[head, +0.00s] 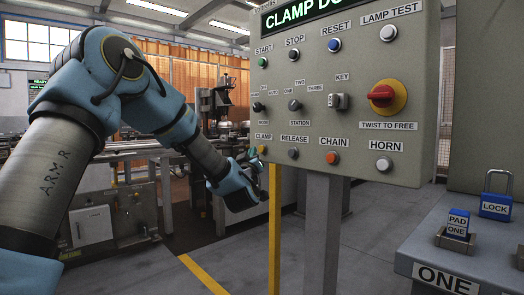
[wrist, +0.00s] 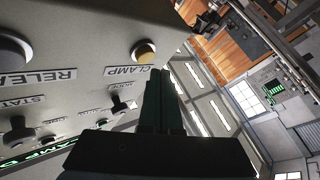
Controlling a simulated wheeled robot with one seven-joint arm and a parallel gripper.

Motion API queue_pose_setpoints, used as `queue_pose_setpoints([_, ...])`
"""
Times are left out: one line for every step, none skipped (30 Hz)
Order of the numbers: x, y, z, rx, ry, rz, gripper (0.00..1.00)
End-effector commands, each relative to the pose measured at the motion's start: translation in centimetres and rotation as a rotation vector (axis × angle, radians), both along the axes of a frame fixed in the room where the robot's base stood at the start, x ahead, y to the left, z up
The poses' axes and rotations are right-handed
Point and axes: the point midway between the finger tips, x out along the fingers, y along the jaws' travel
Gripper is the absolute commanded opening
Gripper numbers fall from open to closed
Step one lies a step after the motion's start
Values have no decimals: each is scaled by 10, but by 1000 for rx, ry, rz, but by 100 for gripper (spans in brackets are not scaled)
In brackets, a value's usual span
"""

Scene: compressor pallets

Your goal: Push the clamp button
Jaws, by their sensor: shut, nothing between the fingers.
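The yellow clamp button (head: 262,149) sits at the lower left of the grey control panel (head: 350,120), under the label CLAMP. In the wrist view the clamp button (wrist: 146,52) is at upper centre, beside its label. My gripper (head: 254,158) is at the panel's lower left edge, close to the button. In the wrist view its dark fingers (wrist: 161,75) are shut and empty, with tips just below and right of the button. I cannot tell whether they touch it. The panel's green display (head: 300,14) reads CLAMP DO, cut off at the top.
The grey release button (head: 293,153), orange chain button (head: 332,158) and white horn button (head: 383,165) lie to the right. The mode knob (head: 258,106) is above. A red twist switch (head: 383,96) stands out on the right. A blue padlock (head: 496,205) sits on a bench.

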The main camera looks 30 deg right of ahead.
Motion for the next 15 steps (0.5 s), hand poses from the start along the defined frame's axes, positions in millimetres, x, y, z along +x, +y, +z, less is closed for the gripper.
queue_pose_setpoints([0,0,0,0,0,0,0])
queue_pose_setpoints([0,1,0,0,0,0,0])
queue_pose_setpoints([0,2,0,0,-1,1,0])
queue_pose_setpoints([0,4,0,0,-1,1,0])
queue_pose_setpoints([-1,6,0,1,-2,1,0])
queue_pose_setpoints([-2,10,-1,1,-2,1,0])
queue_pose_setpoints([-2,13,-1,1,-2,1,0])
queue_pose_setpoints([-3,16,-1,1,-2,1,0])
queue_pose_setpoints([-4,20,-1,1,-2,1,0])
queue_pose_setpoints([-4,23,-1,2,-1,1,0])
queue_pose_setpoints([-5,25,-1,2,-2,1,0])
queue_pose_setpoints([-5,29,-1,1,-3,2,0])
queue_pose_setpoints([-6,32,-1,2,-2,1,0])
queue_pose_setpoints([-6,35,-1,1,-2,1,0])
queue_pose_setpoints([-7,39,-1,2,-2,1,0])
